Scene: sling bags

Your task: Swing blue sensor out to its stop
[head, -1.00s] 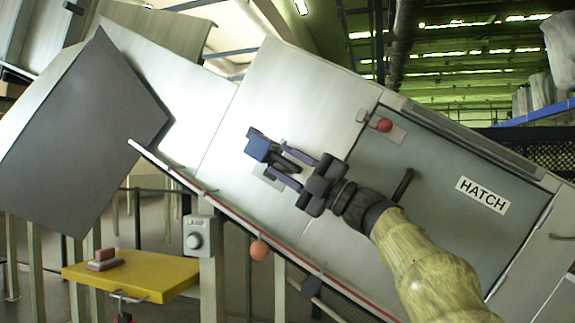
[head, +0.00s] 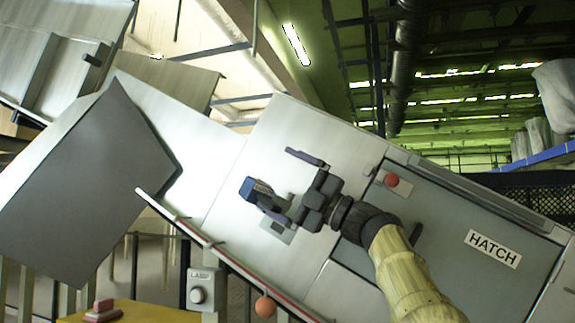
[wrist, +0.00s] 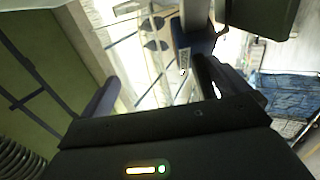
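The blue sensor (head: 250,189) stands out from the pale sloping panel on a dark arm, above a small grey mounting plate (head: 277,230). My gripper (head: 279,182) is open, its two fingers spread wide. The lower finger lies along the sensor's dark arm, close beside the sensor; I cannot tell if it touches. The upper finger is well clear, over bare panel. In the wrist view the blue sensor (wrist: 204,42) with a pale label shows by the right finger, partly hidden. Nothing is held between the fingers.
A grey hatch (head: 465,225) with a red knob (head: 391,180) and a dark handle lies right of my gripper. Bare panel lies above and left.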

